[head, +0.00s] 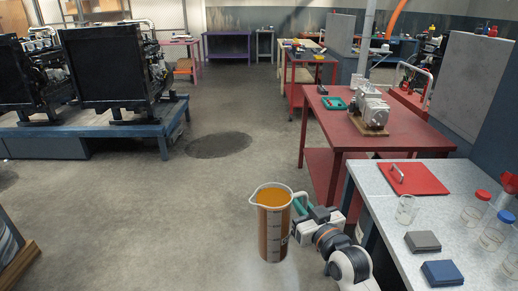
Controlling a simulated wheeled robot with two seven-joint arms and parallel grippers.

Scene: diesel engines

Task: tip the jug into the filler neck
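A clear measuring jug (272,226) with a spout on its left holds amber-brown liquid almost to the rim. It is upright, in the air over the floor. My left gripper is not in view. Two black diesel engines (116,68) (32,76) stand on a blue stand at the far left, well away from the jug. I cannot make out a filler neck on them.
A grey-topped bench (450,215) at the right bears jars, two small blocks and a red plate. A red table (350,138) behind it carries a metal part (370,108). A dark stain (218,145) marks the open floor in the middle.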

